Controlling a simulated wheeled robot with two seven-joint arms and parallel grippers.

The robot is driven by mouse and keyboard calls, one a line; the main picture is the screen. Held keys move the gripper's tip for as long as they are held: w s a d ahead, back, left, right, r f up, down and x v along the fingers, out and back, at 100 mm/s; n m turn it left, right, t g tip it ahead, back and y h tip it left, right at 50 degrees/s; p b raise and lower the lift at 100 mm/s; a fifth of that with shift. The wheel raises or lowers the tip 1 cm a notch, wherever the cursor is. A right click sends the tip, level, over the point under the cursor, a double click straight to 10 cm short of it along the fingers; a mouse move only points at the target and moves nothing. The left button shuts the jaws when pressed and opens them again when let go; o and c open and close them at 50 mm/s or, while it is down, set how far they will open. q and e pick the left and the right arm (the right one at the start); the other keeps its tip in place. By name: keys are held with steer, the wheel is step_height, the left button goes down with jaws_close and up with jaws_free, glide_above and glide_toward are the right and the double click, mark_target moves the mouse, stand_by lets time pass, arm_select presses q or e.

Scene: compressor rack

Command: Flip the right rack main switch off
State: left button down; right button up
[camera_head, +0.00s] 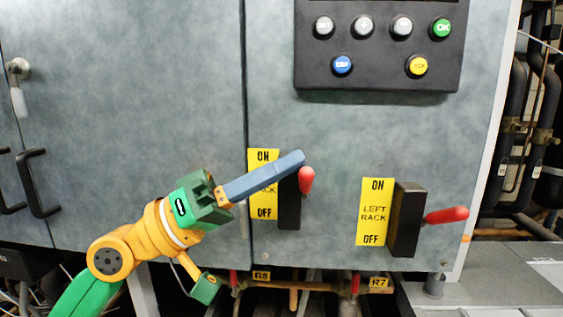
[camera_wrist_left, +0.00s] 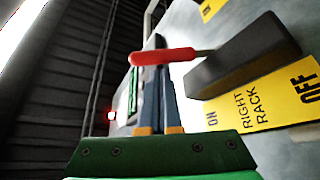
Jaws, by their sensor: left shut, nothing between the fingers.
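The right rack main switch is a black box (camera_head: 289,208) with a red handle (camera_head: 306,180) near its upper end, on the ON side. Its yellow label (camera_head: 263,157) is partly covered by my gripper in the head view. The wrist view shows the label (camera_wrist_left: 250,109) reading RIGHT RACK, the box (camera_wrist_left: 243,57) and the red handle (camera_wrist_left: 162,57). My left gripper (camera_head: 300,158) is shut and empty, with its tips just above the handle. In the wrist view, the handle crosses in front of the fingers (camera_wrist_left: 158,42); contact is unclear. My right gripper is not in view.
The left rack switch (camera_head: 407,220), with its red handle (camera_head: 447,215) and yellow label (camera_head: 374,212), sits to the right. A button panel (camera_head: 380,45) is above. Pipes with red-handled valves run below the cabinet (camera_head: 130,100). Bare panel lies between button panel and switches.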

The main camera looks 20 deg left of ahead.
arm_select(q)
steer(key=shift+s+f, duration=0.15)
steer(key=shift+d, duration=0.1)
steer(key=shift+s+f+m+g+h+b, duration=0.2)
steer(key=shift+f+m+g+h+b, duration=0.2)
steer(key=shift+m+b, duration=0.6)
steer(key=shift+s+f+m+g+h+b, duration=0.15)
steer(key=shift+f+m+g+h+b, duration=0.2)
steer(key=shift+m+b, duration=0.65)
step_height(320, 180, down, 7)
steer(key=m+g+h+b, duration=0.3)
steer(key=m+g+b, duration=0.5)
steer(key=m+b, duration=0.5)
steer(key=shift+s+d+g, duration=0.15)
steer(key=shift+g, duration=0.2)
